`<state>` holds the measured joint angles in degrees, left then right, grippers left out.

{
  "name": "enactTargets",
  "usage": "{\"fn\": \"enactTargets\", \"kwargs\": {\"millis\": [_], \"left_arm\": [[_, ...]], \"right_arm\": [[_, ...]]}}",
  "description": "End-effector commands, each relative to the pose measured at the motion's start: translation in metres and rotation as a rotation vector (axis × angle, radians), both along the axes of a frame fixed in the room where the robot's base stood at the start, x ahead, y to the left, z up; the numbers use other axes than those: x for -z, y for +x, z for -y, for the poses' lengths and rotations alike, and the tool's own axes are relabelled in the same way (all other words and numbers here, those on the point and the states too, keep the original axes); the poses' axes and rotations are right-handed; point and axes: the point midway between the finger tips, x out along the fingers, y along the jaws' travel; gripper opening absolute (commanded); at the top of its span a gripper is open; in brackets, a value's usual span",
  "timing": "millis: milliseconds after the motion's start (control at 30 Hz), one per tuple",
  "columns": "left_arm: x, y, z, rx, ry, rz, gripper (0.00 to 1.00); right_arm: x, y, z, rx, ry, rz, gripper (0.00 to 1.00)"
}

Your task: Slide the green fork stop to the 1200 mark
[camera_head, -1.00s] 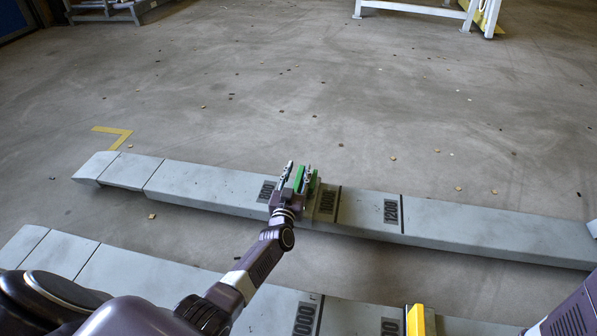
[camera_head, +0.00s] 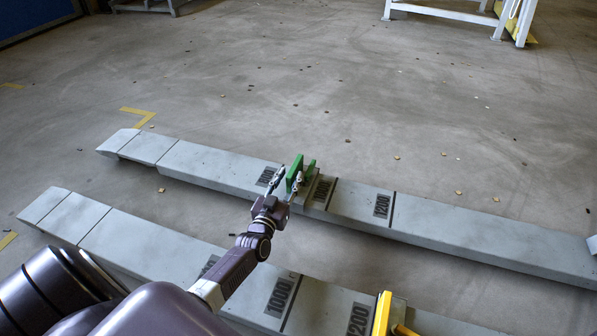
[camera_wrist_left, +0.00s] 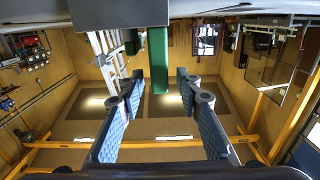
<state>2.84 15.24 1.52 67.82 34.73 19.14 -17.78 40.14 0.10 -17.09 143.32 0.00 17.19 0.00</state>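The green fork stop (camera_head: 295,172) has upright green plates and sits on the far grey fork (camera_head: 450,223), between the first mark (camera_head: 267,176) and the 1000 mark (camera_head: 322,189). The 1200 mark (camera_head: 382,206) lies farther right on that fork. My left gripper (camera_head: 287,180) is at the stop's near side. In the left wrist view its two blue-padded fingers (camera_wrist_left: 158,88) are spread apart. A green bar of the stop (camera_wrist_left: 158,60) shows between them, with clear gaps on both sides. My right gripper is out of view.
A near grey fork (camera_head: 150,238) runs parallel, with its own 1000 mark (camera_head: 281,297) and a yellow stop (camera_head: 382,314) close to its 1200 mark (camera_head: 358,319). The far fork is clear right of the green stop. Bare concrete floor lies beyond.

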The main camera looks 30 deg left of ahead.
Motion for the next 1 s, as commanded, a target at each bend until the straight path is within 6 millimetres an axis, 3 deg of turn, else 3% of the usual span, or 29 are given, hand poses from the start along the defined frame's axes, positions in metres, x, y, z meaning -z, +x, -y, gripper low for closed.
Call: {"fn": "enactTargets", "kwargs": {"millis": [33,300,733,1000], "left_arm": [[0.005,0.009,-0.002,-0.001,0.001,0.004,0.32],[0.004,0.043,-0.011,-0.001,0.001,0.002,0.32],[0.0,0.052,-0.013,-0.001,0.0,0.0,0.32],[0.001,0.052,-0.012,0.0,0.0,-0.001,0.03]], "right_arm": [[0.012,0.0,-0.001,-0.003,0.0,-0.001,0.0],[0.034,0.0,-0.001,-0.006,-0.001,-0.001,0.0],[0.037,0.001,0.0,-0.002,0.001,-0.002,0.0],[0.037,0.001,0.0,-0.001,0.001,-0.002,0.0]]}}
